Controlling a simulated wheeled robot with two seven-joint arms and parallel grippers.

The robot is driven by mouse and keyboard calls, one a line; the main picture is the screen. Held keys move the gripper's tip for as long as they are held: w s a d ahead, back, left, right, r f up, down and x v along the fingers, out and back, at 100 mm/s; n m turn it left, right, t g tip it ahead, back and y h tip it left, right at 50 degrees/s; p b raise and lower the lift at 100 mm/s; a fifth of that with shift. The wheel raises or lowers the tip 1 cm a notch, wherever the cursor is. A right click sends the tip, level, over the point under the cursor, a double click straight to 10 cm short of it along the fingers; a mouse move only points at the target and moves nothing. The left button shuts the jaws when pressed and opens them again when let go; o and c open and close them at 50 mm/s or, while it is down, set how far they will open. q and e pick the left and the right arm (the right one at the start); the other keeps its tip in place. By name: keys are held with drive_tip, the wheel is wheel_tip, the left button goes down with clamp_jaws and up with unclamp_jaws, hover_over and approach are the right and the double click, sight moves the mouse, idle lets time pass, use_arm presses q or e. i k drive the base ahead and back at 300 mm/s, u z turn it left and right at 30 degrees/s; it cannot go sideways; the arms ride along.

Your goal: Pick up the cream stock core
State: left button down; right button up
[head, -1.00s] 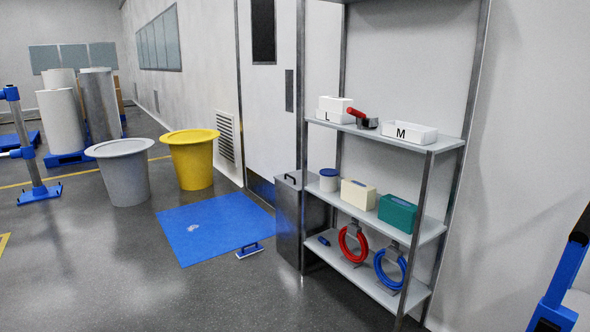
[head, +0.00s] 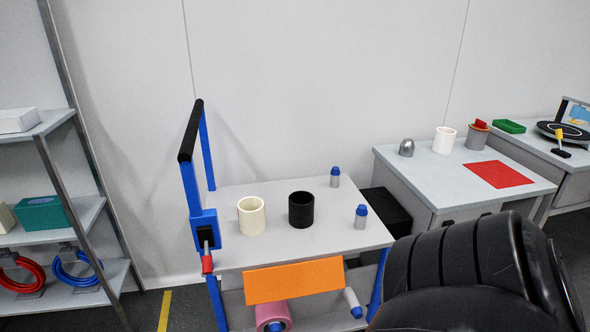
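The cream stock core (head: 251,216) is a short hollow cylinder standing upright on the grey top of a blue-framed cart (head: 290,254), in the middle of the head view. A black core (head: 301,210) of similar shape stands just right of it, with a small gap between them. A black ribbed part of my own arm fills the lower right of the view, well apart from the cream core. Neither of my grippers is in view.
The cart has a tall handle (head: 191,131) at its left and two small blue-capped bottles (head: 335,177) (head: 361,216) at its right. An orange panel (head: 294,281) hangs in front. A shelf rack (head: 70,190) stands left; a grey table (head: 443,178) stands right.

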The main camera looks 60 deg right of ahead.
sight(252, 213)
drive_tip(key=z, duration=1.7)
